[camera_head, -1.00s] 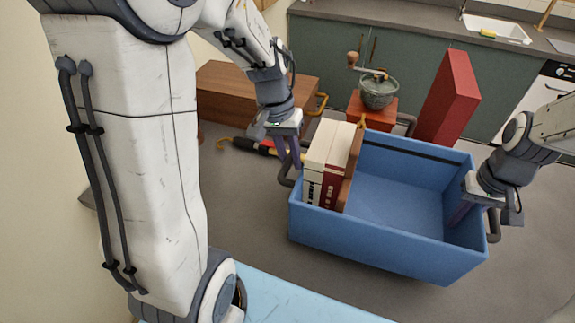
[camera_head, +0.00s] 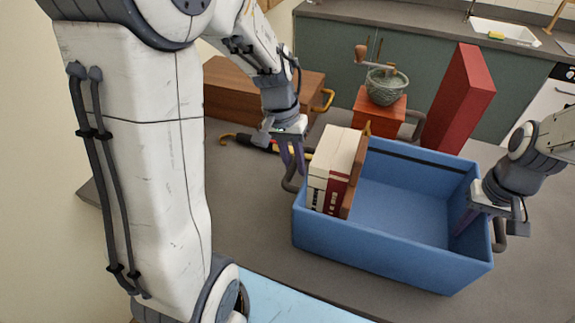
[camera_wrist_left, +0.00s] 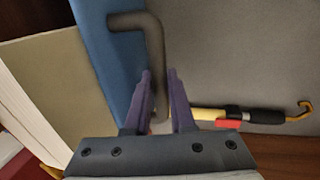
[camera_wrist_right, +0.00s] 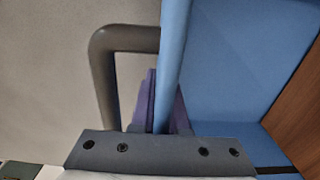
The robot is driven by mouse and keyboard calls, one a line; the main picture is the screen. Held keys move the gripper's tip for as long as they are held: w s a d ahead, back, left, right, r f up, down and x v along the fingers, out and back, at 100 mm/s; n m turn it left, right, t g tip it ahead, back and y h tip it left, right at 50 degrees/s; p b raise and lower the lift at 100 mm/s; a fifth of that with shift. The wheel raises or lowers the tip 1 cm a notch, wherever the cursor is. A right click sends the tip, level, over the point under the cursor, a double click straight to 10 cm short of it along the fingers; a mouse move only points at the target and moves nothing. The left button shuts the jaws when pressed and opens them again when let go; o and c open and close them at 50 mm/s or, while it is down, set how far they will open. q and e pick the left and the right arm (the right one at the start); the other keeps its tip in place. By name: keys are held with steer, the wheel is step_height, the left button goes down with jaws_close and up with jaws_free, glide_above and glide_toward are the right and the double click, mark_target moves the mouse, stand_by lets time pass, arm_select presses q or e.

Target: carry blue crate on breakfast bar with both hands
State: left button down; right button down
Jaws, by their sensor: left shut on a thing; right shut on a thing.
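The blue crate (camera_head: 375,252) is at the middle right of the head view, open at the top. White and red books (camera_head: 330,175) and a thin brown board (camera_head: 356,168) stand inside at its left end; the rest of it is empty. My left gripper (camera_head: 291,160) is shut on the crate's dark left handle (camera_wrist_left: 155,45), with a finger on each side of the bar. My right gripper (camera_head: 470,215) is shut on the crate's right wall (camera_wrist_right: 172,60), one finger inside and one within the handle loop (camera_wrist_right: 105,75). Whether the crate touches the counter is unclear.
Behind the crate on the grey counter (camera_head: 255,210) stand a tall red box (camera_head: 460,100) and a coffee grinder (camera_head: 380,105). A brown wooden box (camera_head: 260,92) stands at the back left. A black and yellow tool (camera_wrist_left: 265,115) lies beside the left handle.

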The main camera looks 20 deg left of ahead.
arm_select(q)
steer(key=shift+f+b, duration=0.6)
steer(key=shift+f, duration=0.05)
arm_select(e)
steer(key=shift+f, duration=0.65)
arm_select(q)
steer(key=c, duration=0.8)
jaws_free()
arm_select(e)
steer(key=c, duration=0.9)
jaws_free()
steer(key=shift+r, duration=0.1)
arm_select(q)
steer(key=shift+o, duration=0.2)
steer(key=shift+r, duration=0.1)
arm_select(e)
step_height(320, 180, up, 12)
arm_select(q)
steer(key=shift+r, duration=0.1)
